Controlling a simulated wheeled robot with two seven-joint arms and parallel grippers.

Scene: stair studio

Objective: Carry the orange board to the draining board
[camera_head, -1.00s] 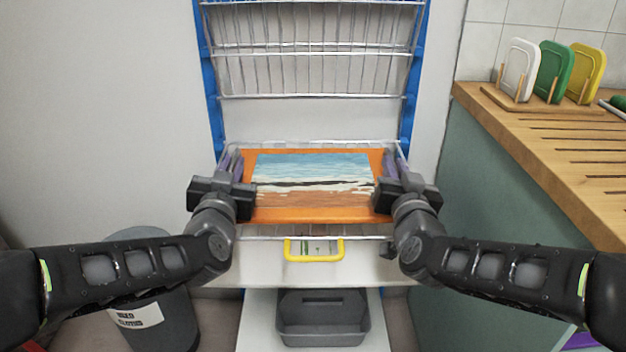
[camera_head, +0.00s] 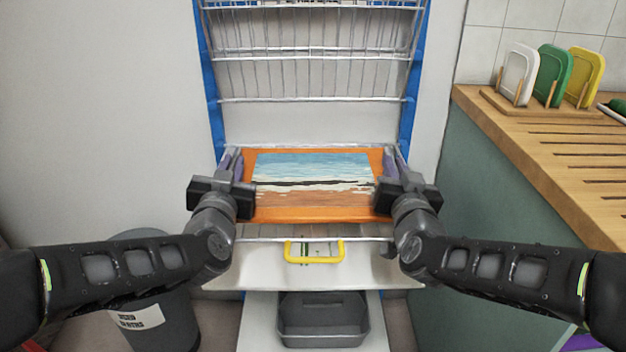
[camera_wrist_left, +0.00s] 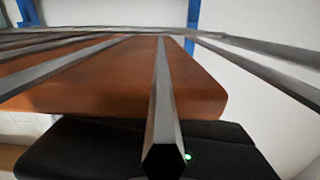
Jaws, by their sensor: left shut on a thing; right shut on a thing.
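The orange board (camera_head: 312,213) has a beach picture on its face. It lies roughly level between my two grippers, in front of the blue-sided rack. My left gripper (camera_head: 236,190) is shut on its left edge, and my right gripper (camera_head: 388,188) is shut on its right edge. In the left wrist view the board (camera_wrist_left: 190,85) shows as a brown-orange slab behind wire bars. The draining board (camera_head: 575,150) is the grooved wooden worktop at the right; nothing lies on its visible grooves.
The wire rack (camera_head: 310,75) with blue posts stands straight ahead. White, green and yellow boards (camera_head: 553,75) stand in a wooden holder on the worktop. A yellow handle (camera_head: 314,258) and grey caddy (camera_head: 322,325) are below. A grey bin (camera_head: 165,325) stands lower left.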

